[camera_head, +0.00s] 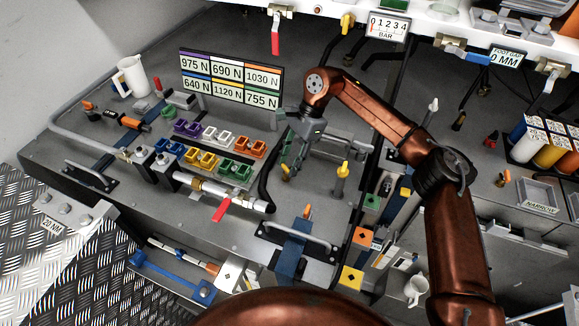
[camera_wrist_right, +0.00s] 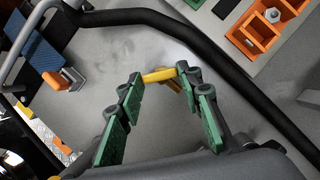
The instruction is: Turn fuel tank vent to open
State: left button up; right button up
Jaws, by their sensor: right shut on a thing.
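My right gripper (camera_head: 287,166) reaches down to the grey deck, right of the row of coloured blocks. Its green fingers are shut on a small yellow handle (camera_head: 286,172). In the right wrist view the yellow handle (camera_wrist_right: 159,75) lies between the fingertips (camera_wrist_right: 160,82), and part of it is hidden by them. No label for the fuel tank vent is readable on it. A second yellow-topped post (camera_head: 344,168) stands to the right, apart from the gripper. My left gripper is not in view.
A black hose (camera_head: 266,190) curves close to the gripper. Orange (camera_head: 251,148) and green (camera_head: 236,171) blocks stand left of it. A red-handled valve (camera_head: 222,209) and a metal rail (camera_head: 297,237) are nearer. A number board (camera_head: 230,78) stands behind.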

jog(key=n, duration=0.1)
jog(key=n+h+b, duration=0.1)
jog(key=n, duration=0.1)
jog(key=shift+w+a+n+g, duration=0.2)
jog(key=shift+n+g, duration=0.1)
jog(key=shift+g, duration=0.1)
jog(key=shift+a+n+g+h+b, duration=0.1)
jog(key=shift+n+g+h+b, duration=0.35)
jog(key=shift+n, duration=1.15)
jog(key=o, duration=1.2)
jog(key=shift+c, duration=0.2)
jog(key=v, duration=0.7)
jog(key=shift+r, duration=0.3)
jog(key=shift+a+f, duration=0.1)
